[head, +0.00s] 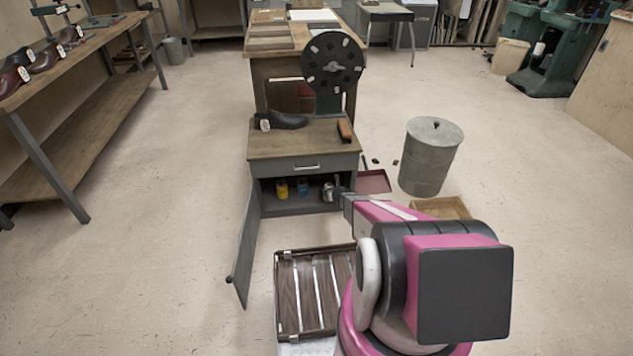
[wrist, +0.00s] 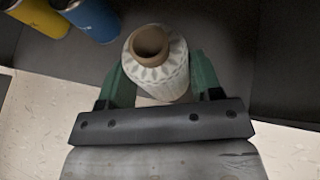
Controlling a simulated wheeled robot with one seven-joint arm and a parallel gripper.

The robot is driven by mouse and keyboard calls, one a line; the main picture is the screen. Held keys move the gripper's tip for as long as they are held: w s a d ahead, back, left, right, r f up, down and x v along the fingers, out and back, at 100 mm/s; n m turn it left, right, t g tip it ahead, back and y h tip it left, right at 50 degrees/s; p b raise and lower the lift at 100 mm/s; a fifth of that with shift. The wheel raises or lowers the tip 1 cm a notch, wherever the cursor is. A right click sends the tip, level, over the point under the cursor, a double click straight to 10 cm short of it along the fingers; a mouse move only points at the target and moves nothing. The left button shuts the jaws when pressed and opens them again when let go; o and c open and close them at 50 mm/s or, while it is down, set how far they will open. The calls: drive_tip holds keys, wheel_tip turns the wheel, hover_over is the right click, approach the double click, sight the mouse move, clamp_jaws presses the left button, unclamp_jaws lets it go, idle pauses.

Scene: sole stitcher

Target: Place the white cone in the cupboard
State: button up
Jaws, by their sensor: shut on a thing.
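The white cone (wrist: 165,75) is a patterned white spool with a brown core, upright between the green fingers of my gripper (wrist: 157,80). My gripper is shut on it. In the head view, the cone (head: 328,191) shows small at the right side of the cupboard (head: 300,207) opening, and my gripper (head: 338,192) reaches in there, mostly hidden behind my arm. The cupboard is grey with a wooden top, and its door (head: 243,245) stands open to the left. Whether the cone touches the cupboard floor I cannot tell.
A yellow can (head: 282,188) and a blue can (head: 302,186) stand inside the cupboard, left of the cone. A shoe (head: 285,121) lies on the cupboard top. A grey bin (head: 430,155) stands right; a slatted crate (head: 290,290) lies in front.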

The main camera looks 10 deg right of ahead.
drive_tip(key=w, duration=0.2)
drive_tip(key=w+a, duration=0.1)
drive_tip(key=w, duration=0.2)
drive_tip(key=w+a, duration=0.1)
drive_tip(key=w, duration=0.1)
drive_tip(key=shift+w+a, duration=0.15)
drive_tip(key=shift+w, duration=0.15)
drive_tip(key=w, duration=0.2)
drive_tip(key=w+a, duration=0.1)
drive_tip(key=w, duration=0.1)
drive_tip(key=shift+w+a, duration=0.15)
drive_tip(key=shift+w, duration=0.05)
drive_tip(key=shift+w+a+f, duration=0.1)
drive_tip(key=shift+w+f, duration=0.1)
drive_tip(key=shift+f, duration=0.55)
drive_tip(key=shift+f, duration=0.15)
drive_tip(key=o, duration=1)
drive_tip(key=shift+o, duration=0.2)
